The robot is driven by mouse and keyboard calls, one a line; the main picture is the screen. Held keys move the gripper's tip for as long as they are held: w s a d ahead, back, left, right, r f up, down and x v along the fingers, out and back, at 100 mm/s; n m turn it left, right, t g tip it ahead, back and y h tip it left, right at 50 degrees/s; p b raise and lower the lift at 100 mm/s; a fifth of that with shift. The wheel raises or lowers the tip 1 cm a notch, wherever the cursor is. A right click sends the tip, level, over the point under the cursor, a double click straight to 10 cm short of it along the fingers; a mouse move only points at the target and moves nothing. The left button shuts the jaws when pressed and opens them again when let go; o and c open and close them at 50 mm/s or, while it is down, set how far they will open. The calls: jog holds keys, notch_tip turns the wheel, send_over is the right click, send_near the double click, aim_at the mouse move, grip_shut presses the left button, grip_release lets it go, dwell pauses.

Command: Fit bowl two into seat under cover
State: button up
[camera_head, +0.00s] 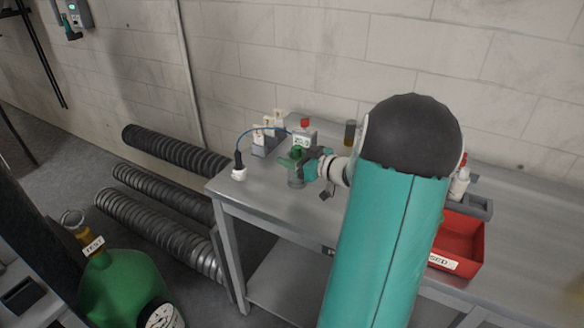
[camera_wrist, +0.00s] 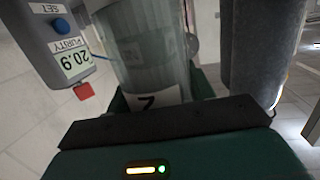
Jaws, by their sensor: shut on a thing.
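Bowl two is a clear glass cylinder (camera_wrist: 150,68) with a white label marked 2, large in the wrist view. My gripper (camera_wrist: 160,96) is shut on it, with dark green fingers on either side. In the head view my gripper (camera_head: 298,164) is over the left part of the grey table, and the clear bowl (camera_head: 296,181) shows below the fingers. It looks roughly upright; I cannot tell whether its base touches the table. I cannot make out the seat or the cover with certainty.
A grey meter (camera_wrist: 62,45) reading 20.9 stands close to the bowl. A white fitting (camera_head: 239,174) with a blue cable, a rack of white bottles (camera_head: 265,142) and an amber jar (camera_head: 350,132) share the table (camera_head: 262,195). A red bin (camera_head: 462,240) is at right.

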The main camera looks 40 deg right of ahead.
jog(key=shift+w+d+f, duration=0.15)
jog(key=shift+w+f, duration=0.1)
jog(key=shift+f, duration=0.6)
jog(key=shift+w+d+f, duration=0.2)
jog(key=shift+f, duration=0.6)
jog(key=shift+w+d+f, duration=0.15)
jog(key=shift+w+f, duration=0.1)
jog(key=shift+f, duration=0.6)
jog(key=shift+f, duration=0.15)
jog(key=o, duration=1.1)
